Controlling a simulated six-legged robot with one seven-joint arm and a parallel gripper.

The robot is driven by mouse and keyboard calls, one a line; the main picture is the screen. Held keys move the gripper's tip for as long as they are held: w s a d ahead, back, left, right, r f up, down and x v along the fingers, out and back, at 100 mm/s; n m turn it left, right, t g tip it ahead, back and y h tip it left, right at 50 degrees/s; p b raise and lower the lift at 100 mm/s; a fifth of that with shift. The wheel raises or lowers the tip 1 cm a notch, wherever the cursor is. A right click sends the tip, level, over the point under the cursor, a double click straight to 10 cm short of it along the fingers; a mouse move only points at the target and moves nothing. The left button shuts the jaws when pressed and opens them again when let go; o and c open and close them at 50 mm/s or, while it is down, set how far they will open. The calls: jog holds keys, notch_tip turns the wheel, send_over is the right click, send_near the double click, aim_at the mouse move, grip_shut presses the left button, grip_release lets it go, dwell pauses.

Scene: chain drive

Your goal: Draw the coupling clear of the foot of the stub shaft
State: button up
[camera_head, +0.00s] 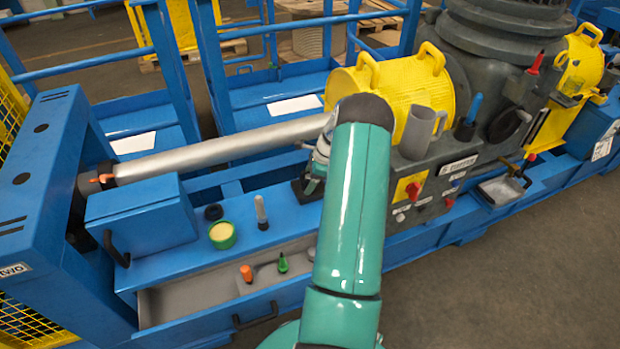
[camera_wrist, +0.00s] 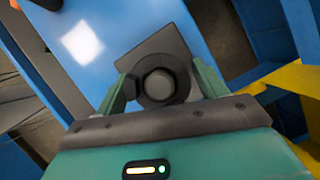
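In the wrist view, the coupling (camera_wrist: 165,100) is a dark ring around the round grey end of the stub shaft (camera_wrist: 158,85). A square grey foot plate (camera_wrist: 150,45) lies beyond it on the blue surface. My gripper (camera_wrist: 162,80) has one finger on each side of the ring, and both fingers appear to touch it. In the head view my gripper (camera_head: 316,165) is low over the blue bed, partly behind my green arm. The foot plate's dark edge (camera_head: 304,190) shows just below it, while the coupling and stub shaft cannot be made out there.
A long grey roller (camera_head: 220,145) runs behind the bed. A yellow guard (camera_head: 390,90) and grey jug (camera_head: 418,130) stand close right. A yellow-green tub (camera_head: 222,235), a clear-grey bottle (camera_head: 261,212) and a dark ring (camera_head: 213,212) sit left. Bed between bottle and gripper is clear.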

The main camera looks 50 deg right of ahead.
jog(key=c, duration=1.3)
jog(key=shift+r, duration=5.6)
jog(key=shift+c, duration=0.2)
